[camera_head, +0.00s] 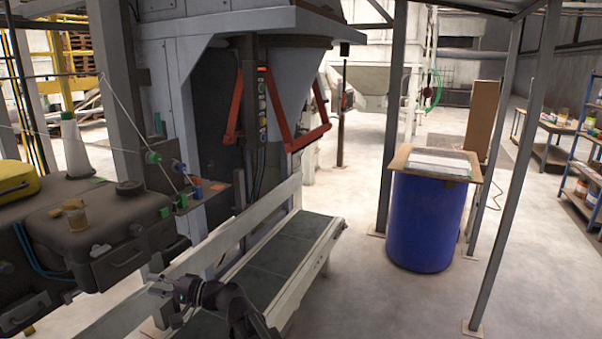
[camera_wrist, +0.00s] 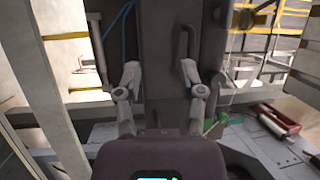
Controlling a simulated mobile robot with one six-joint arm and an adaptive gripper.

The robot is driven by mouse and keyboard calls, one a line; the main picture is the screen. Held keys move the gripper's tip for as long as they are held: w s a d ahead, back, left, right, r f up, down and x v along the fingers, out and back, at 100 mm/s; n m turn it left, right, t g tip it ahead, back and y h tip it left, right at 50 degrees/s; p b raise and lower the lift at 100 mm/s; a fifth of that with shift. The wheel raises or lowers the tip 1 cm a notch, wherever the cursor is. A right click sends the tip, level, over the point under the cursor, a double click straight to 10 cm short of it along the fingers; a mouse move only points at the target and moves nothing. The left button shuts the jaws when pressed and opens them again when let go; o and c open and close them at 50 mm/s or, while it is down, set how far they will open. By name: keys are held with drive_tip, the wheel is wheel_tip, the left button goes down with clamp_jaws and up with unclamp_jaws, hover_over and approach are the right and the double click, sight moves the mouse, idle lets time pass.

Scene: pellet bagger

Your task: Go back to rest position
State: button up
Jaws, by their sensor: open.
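My dark arm comes in from the bottom edge of the head view. A dark grey case (camera_head: 100,235) with a handle stands to the left of the gripper in the head view. In the wrist view a dark grey surface with a handle and blue cables lies beyond the fingers.
The bagging machine (camera_head: 185,90) with red bars stands behind the conveyor. A blue drum (camera_head: 427,222) with papers on its board stands at the right, between grey posts. Shelves (camera_head: 590,165) line the right wall. Open floor lies between conveyor and drum.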

drive_tip(key=d+f+n+h+p, duration=0.1)
drive_tip(key=d+f+h, duration=0.5)
drive_tip(key=d, duration=0.7)
drive_tip(key=d+f+n+h+p, duration=0.1)
drive_tip(key=d+f+h, duration=0.55)
drive_tip(key=d, duration=0.75)
drive_tip(key=s+d+f+m+h, duration=0.1)
drive_tip(key=d+f+h, duration=0.1)
drive_tip(key=d, duration=0.6)
drive_tip(key=s+d+f+h, duration=0.2)
drive_tip(key=d, duration=0.6)
drive_tip(key=s+d+f+m+h, duration=0.1)
drive_tip(key=s+d+f+h, duration=0.1)
drive_tip(key=d, duration=0.7)
drive_tip(key=shift+m+g+h+p, duration=0.3)
drive_tip(key=shift+h+p, duration=0.1)
drive_tip(key=shift+h, duration=0.15)
drive_tip(key=shift+s, duration=0.1)
